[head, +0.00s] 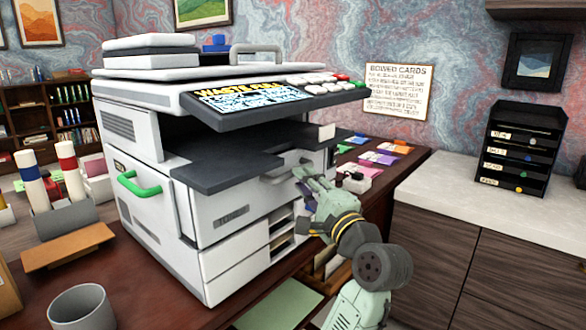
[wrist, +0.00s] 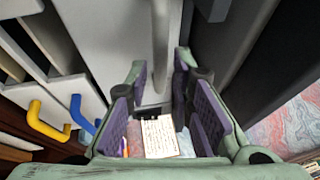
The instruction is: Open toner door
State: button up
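A large white and grey copier (head: 140,210) stands on the dark red-brown desk (head: 30,300). A green handle (head: 140,186) is on its left side, and a grey handle (head: 280,172) is on its front face, near my gripper. I cannot tell for sure which panel is the toner door. My gripper (head: 302,175) is at the copier's right front, below the dark overhanging shelf. In the wrist view my gripper (wrist: 161,66) is open, its purple-padded fingers apart. A grey handle bar (wrist: 160,45) lies between or just beyond the fingertips; contact is unclear.
The copier's display (head: 245,97) reads "WASTE FULL". A yellow handle (wrist: 45,122) and a blue handle (wrist: 82,115) show left of my gripper. Colored cards (head: 380,158) lie behind it. A counter (head: 470,175) with a black tray rack (head: 520,150) stands at right.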

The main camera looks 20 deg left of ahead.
aim_at(280, 188)
jog(key=shift+p+x, duration=0.4)
jog(key=shift+x, duration=1.95)
grip_shut()
